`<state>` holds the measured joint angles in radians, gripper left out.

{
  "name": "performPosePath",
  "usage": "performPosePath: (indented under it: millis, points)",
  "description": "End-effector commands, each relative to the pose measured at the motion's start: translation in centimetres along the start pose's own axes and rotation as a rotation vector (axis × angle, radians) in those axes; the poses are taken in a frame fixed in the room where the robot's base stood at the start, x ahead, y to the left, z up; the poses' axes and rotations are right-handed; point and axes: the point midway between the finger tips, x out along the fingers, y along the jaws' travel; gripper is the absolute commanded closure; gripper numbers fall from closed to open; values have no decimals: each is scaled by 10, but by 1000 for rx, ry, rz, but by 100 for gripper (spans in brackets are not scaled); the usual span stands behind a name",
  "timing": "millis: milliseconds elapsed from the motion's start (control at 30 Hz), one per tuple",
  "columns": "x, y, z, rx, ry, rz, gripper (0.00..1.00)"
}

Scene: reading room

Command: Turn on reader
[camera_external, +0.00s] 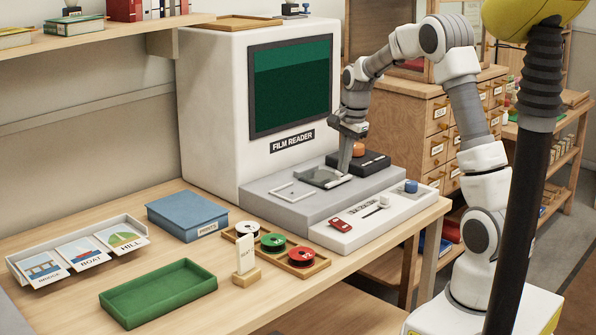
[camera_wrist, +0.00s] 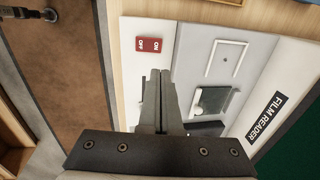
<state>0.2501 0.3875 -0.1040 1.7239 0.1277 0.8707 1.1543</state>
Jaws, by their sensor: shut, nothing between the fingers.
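The film reader (camera_external: 218,110) is a white cabinet with a dark green screen (camera_external: 290,85) and a grey stepped base. A red switch (camera_external: 341,225) sits at the left of the pale front panel (camera_external: 365,222). In the wrist view the red switch (camera_wrist: 149,45) bears the words ON and OFF; which side is pressed I cannot tell. My gripper (camera_external: 343,172) is shut and empty, over the grey base, behind and apart from the switch. In the wrist view my gripper (camera_wrist: 160,73) points downward in front of the panel, its fingertips short of the switch.
The panel also has a slider (camera_external: 377,206) and a blue knob (camera_external: 411,187). An orange knob (camera_external: 358,149) on a black block is close to my gripper. A wooden tray (camera_external: 308,267) of reels, a card holder (camera_external: 245,255) and a green tray (camera_external: 158,293) stand left of the panel.

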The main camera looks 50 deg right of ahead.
Motion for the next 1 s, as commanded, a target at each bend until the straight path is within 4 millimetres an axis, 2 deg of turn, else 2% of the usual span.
performPosePath:
  millis: [167,500,700,833,1000]
  points:
    - [18,1,0,-1,-1,4,100]
    - [89,2,0,0,-2,5,100]
    - [123,1,0,0,-2,3,100]
    - [134,1,0,-1,-1,1,100]
    - [140,0,0,-2,-1,0,100]
